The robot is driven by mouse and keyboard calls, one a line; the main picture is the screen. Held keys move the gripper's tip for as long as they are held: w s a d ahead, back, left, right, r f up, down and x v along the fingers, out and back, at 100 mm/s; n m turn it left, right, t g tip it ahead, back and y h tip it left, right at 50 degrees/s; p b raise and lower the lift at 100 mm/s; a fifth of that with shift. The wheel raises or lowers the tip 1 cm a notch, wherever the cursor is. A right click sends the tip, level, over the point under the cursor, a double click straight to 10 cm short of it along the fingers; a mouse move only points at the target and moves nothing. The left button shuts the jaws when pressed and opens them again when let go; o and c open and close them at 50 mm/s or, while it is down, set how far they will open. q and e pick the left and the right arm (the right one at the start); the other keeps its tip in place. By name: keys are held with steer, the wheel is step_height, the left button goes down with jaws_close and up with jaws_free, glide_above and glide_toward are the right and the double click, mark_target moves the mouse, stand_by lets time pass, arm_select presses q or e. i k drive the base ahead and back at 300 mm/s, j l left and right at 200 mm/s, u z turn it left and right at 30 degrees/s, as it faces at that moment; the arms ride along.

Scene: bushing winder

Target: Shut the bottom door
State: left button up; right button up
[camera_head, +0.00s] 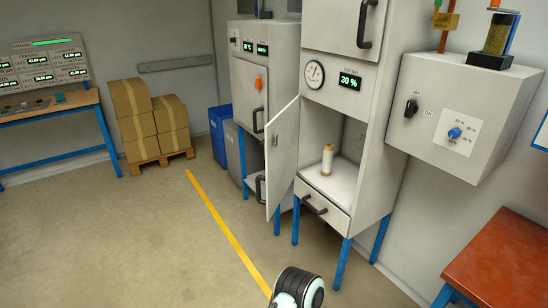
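The bottom door (284,158) is a light grey panel on the left edge of the right-hand cabinet (384,120). It stands wide open, swung out to the left. The compartment (345,138) behind it is exposed, and a pale spool (327,160) stands upright on its floor. The upper door (342,22) of this cabinet, with a dark handle, looks shut. A rounded black and white part of my own arm shows at the bottom edge, below the cabinet. No gripper fingers are in view, and nothing of mine touches the door.
A drawer (322,207) sits under the compartment. A similar cabinet (246,70) stands close behind the open door. A control box (463,112) and a red-topped table (505,262) are at right. Boxes (150,119) on a pallet stand at back left. The floor in front is clear.

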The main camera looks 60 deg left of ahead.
mark_target(281, 161)
steer(key=k+j+u, duration=0.15)
steer(key=j, duration=1.15)
steer(key=j+u, duration=0.15)
steer(key=j, duration=1.15)
steer(key=i+j+u, duration=0.15)
steer(key=j, duration=1.15)
